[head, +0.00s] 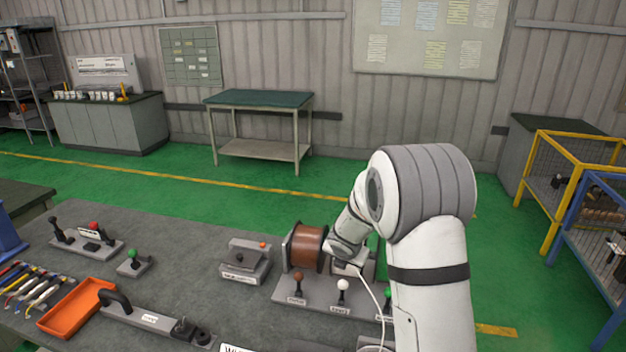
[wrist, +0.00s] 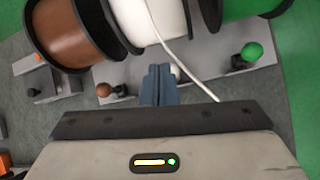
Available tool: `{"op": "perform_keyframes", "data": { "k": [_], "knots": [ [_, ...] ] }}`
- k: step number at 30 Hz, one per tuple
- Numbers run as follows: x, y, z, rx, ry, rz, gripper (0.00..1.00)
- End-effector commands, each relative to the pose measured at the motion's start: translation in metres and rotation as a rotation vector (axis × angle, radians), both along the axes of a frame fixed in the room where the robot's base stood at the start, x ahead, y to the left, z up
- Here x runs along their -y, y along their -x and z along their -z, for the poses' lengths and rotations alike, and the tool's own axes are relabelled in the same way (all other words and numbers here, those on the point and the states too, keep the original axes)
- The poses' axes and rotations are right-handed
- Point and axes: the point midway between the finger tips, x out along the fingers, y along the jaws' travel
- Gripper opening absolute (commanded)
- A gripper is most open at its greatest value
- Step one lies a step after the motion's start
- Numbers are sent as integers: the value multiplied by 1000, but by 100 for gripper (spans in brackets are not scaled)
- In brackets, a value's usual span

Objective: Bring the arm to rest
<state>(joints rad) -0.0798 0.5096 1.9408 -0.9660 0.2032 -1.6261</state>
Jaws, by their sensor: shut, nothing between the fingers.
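My gripper (wrist: 159,84) is shut and empty in the wrist view. Its fingertips are in front of the white spool (wrist: 150,18) and over the grey base with the levers. In the head view my white arm reaches over the right part of the grey table (head: 190,240), and its bent links hide the gripper and most of the spools. The brown spool (head: 307,247) shows just left of my wrist. A white wire (wrist: 190,65) runs from the white spool past the right side of my fingers. I cannot tell whether they touch it.
Brown (head: 298,283), white (head: 343,291) and green (head: 387,299) knobs stand in front of the spools. An orange tray (head: 77,307), a long black-handled device (head: 150,316) and a small box (head: 246,262) lie to the left. The table's middle is mostly clear.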

Motion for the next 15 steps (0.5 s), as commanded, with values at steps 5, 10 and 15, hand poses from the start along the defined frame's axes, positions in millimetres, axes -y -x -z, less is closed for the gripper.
{"op": "perform_keyframes", "data": {
  "k": [5, 10, 15],
  "knots": [
    [19, 36, -38, 49, -147, 327, 0],
    [38, 97, -74, 103, -363, 768, 0],
    [47, 167, -94, 140, -589, 1196, 0]
  ]
}}
